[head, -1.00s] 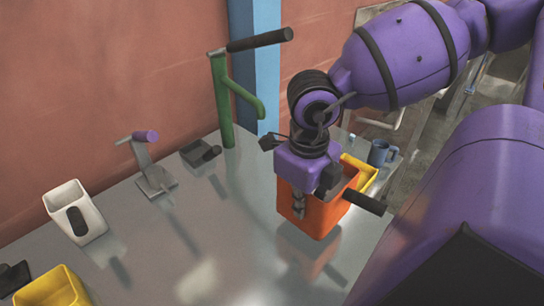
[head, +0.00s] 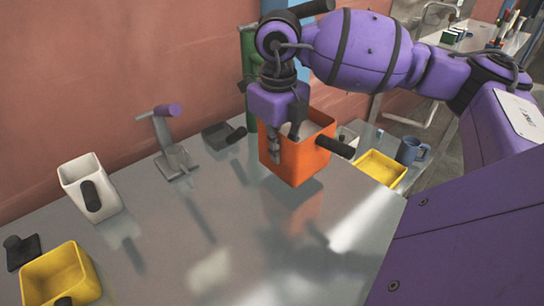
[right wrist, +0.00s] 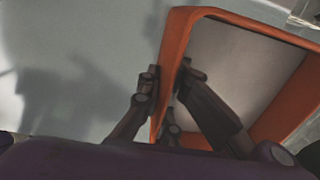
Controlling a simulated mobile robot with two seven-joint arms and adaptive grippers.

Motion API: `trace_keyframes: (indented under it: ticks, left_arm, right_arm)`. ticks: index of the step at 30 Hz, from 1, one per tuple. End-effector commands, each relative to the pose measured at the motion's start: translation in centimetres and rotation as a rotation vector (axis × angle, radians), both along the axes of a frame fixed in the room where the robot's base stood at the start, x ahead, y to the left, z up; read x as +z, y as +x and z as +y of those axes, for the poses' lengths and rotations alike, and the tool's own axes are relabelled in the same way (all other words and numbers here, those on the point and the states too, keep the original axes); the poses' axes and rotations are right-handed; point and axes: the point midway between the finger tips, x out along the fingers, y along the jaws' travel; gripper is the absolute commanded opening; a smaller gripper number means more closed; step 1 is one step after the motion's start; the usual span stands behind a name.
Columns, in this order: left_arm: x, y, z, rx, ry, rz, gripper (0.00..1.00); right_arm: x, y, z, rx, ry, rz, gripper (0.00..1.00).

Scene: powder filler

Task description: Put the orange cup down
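The orange cup (head: 292,160) is a square, open-topped cup with a dark handle pointing right. It is upright near the back of the grey table (head: 230,230). My right gripper (head: 287,140) comes down from above onto its left side. In the right wrist view the orange cup (right wrist: 176,55) has one finger of my right gripper (right wrist: 170,76) outside its wall and the other inside, shut on the wall. A dark patch and an orange reflection show below the cup; I cannot tell for sure whether its base touches the table. My left gripper is not in view.
A yellow container (head: 380,168) and a blue mug (head: 410,150) stand to the right. A green stand (head: 249,70) is behind my gripper. A grey lever stand (head: 172,150), white cup (head: 90,188) and yellow cup (head: 58,275) are to the left. The table's front middle is clear.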

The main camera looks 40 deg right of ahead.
Motion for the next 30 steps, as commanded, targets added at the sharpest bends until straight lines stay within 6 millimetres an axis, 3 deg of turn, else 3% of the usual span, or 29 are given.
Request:
trace_keyframes:
  ticks: [8, 15, 27, 30]
  left_arm:
    - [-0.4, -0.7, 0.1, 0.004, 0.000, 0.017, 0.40]
    - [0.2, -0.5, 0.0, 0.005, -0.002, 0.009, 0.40]
    - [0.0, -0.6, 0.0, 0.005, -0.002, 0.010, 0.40]
    - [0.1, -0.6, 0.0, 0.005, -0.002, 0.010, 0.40]
  right_arm:
    - [0.1, 2.3, 0.2, 0.000, 0.002, -0.002, 0.00]
    - [-3.3, 2.2, 0.1, -0.001, -0.001, 0.001, 0.00]
    - [-4.0, 2.2, 0.1, -0.001, -0.001, 0.001, 0.00]
    - [-3.9, 2.2, 0.1, -0.001, -0.001, 0.000, 0.17]
